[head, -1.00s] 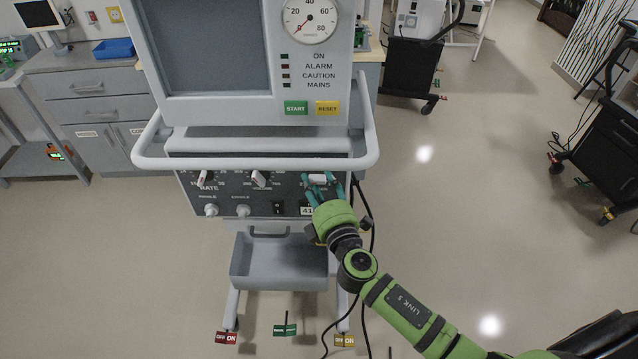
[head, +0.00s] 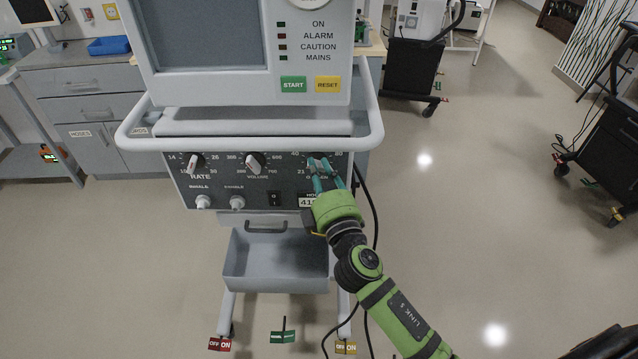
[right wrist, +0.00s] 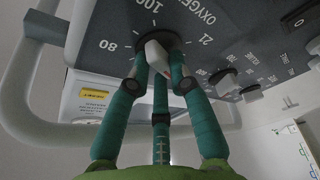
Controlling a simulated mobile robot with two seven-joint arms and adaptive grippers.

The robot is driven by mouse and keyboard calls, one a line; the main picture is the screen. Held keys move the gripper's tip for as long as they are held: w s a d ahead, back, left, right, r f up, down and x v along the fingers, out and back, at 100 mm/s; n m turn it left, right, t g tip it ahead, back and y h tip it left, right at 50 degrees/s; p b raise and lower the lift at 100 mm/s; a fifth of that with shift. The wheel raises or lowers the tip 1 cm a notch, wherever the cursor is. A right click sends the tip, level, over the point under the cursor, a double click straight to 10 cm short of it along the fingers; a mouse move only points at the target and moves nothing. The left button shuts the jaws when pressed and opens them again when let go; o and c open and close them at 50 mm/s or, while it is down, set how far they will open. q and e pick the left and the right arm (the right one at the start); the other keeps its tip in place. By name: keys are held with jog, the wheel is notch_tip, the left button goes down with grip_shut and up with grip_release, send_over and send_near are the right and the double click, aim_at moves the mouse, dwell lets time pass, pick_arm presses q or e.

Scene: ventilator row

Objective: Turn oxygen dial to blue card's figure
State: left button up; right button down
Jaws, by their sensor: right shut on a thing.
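The oxygen dial (right wrist: 157,55) is a pale knob on a dark panel, with printed figures 21, 80 and 100 around it in the right wrist view. My right gripper (right wrist: 156,78) has its teal fingers around this knob and is shut on it. In the head view the right gripper (head: 322,166) reaches the right end of the ventilator's control panel (head: 215,175), and its fingers hide most of the knob. I see no blue card in these frames. My left gripper is not in view.
The rate dial (head: 193,164) and volume dial (head: 254,163) sit left on the same panel. A white rail (head: 250,147) runs above it, and a grey drawer (head: 275,262) hangs below. Cables trail on the right.

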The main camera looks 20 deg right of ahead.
dwell(0.3)
jog(key=c, duration=1.1)
grip_release()
jog(key=s, duration=0.4)
jog(key=s+f, duration=0.1)
jog(key=s, duration=0.7)
jog(key=shift+a+f, duration=0.15)
jog(key=shift+f, duration=0.1)
jog(key=shift+f, duration=0.1)
